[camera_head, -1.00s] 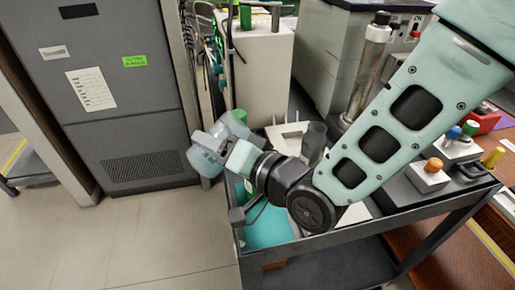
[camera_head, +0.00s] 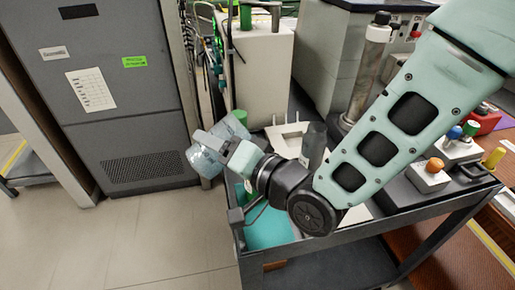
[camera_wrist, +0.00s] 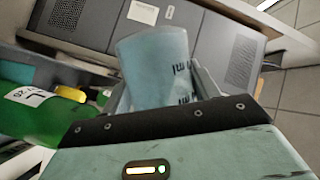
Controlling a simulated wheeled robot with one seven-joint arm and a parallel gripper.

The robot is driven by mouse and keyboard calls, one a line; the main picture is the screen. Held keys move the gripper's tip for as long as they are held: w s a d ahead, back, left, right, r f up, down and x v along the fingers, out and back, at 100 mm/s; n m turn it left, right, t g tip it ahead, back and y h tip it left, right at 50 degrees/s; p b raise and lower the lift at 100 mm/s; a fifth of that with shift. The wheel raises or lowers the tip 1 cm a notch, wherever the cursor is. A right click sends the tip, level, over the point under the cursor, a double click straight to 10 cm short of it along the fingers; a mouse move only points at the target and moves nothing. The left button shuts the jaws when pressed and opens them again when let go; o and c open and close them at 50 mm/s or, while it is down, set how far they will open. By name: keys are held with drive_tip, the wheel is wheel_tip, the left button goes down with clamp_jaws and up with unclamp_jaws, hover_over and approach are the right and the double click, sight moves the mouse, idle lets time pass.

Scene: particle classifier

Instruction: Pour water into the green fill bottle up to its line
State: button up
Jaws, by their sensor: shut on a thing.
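My gripper (camera_head: 218,142) is shut on a clear, pale blue container (camera_head: 204,160), held tilted over the left end of the cart. The container also shows between the fingers in the wrist view (camera_wrist: 155,65). A green bottle (camera_wrist: 40,115) with a white label lies at the left of the wrist view, close beside the gripper. In the head view, green parts show behind the container (camera_head: 240,116) and below my gripper (camera_head: 249,187). My gripper hides much of that area. The fill line and the water level cannot be made out.
The dark cart (camera_head: 345,236) has a teal mat (camera_head: 268,228) at its left end. A grey cylinder (camera_head: 314,145) and a white stand (camera_head: 284,138) are behind my wrist. Blocks with coloured knobs (camera_head: 430,176) are at right. A grey cabinet (camera_head: 110,100) stands at left.

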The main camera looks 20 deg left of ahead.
idle(0.8)
drive_tip(key=shift+r+m+y, duration=0.45)
drive_tip(key=shift+m+y, duration=0.05)
drive_tip(key=shift+m, duration=0.5)
idle(1.2)
drive_tip(key=shift+w+d+r+m, duration=0.2)
drive_tip(key=shift+w+r+m, duration=0.1)
drive_tip(key=shift+m, duration=0.2)
idle(1.0)
